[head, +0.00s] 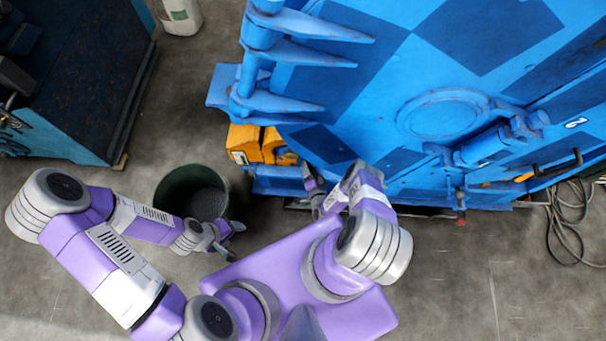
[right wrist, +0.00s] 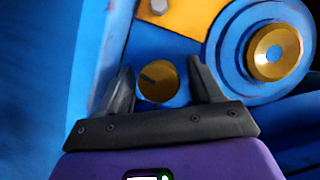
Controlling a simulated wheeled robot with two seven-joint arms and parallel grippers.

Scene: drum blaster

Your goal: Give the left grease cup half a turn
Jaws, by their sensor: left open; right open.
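A round brass cap (right wrist: 158,81), which looks like the grease cup, sits against the blue machine in the right wrist view, with a dark slot-like mark on its face. My right gripper (right wrist: 160,85) is open, with one dark finger on each side of the cap. Small gaps show between the cap and the fingers, so it is not gripped. In the head view my right gripper (head: 308,172) is at the lower edge of the blue machine (head: 345,90), and the cap cannot be made out there. My left gripper (head: 232,238) is open and empty beside the dark green bin.
A larger brass bushing (right wrist: 273,52) in a blue ring is right of the cap, and an orange part (right wrist: 190,15) is above. The dark green bin (head: 165,185) stands on the floor near my left arm. Cables (head: 570,225) lie at right.

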